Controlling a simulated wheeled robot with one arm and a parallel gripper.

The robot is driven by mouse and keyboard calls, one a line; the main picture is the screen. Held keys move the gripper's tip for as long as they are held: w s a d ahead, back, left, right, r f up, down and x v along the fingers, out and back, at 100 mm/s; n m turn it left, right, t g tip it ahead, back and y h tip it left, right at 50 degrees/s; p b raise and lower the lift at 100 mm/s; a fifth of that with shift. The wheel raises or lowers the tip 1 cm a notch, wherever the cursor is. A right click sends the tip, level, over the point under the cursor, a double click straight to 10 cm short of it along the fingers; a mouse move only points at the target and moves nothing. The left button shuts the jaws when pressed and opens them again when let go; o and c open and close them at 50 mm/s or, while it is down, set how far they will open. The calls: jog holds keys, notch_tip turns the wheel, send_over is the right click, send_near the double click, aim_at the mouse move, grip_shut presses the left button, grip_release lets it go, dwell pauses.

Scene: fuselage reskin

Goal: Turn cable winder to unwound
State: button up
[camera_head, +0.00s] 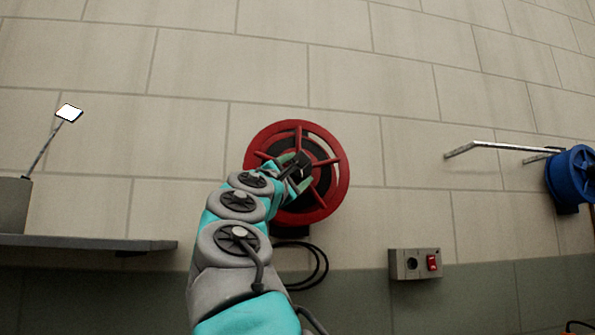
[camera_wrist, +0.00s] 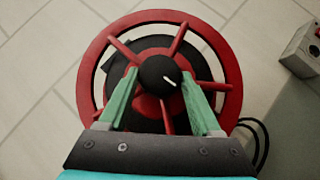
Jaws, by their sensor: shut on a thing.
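The cable winder (camera_head: 339,196) is a red spoked wheel with a black core, mounted on the tiled wall in the middle of the head view. A short black cable loop (camera_head: 318,268) hangs below it. In the wrist view the winder (camera_wrist: 228,60) fills the middle, with a round black knob (camera_wrist: 163,72) that carries a white line pointing to the lower right. My gripper (camera_head: 297,172) is at the winder's hub. In the wrist view its two green fingers (camera_wrist: 160,93) are closed on the knob from both sides. In the head view my arm hides the winder's lower left.
A grey wall box (camera_head: 415,264) with a red switch and a round socket is right of the winder. A blue reel (camera_head: 570,178) and metal bars (camera_head: 490,145) are farther right. A grey shelf (camera_head: 85,243) stands out at the left, bearing a container (camera_head: 14,205).

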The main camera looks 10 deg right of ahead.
jog(key=shift+m+g, duration=0.9)
jog(key=shift+m, duration=0.2)
dwell(0.4)
jog(key=o, duration=1.4)
jog(key=shift+r, duration=0.1)
jog(key=shift+c, duration=0.2)
jog(key=b+v, duration=0.3)
jog(key=v, duration=0.5)
jog(key=shift+w, duration=0.15)
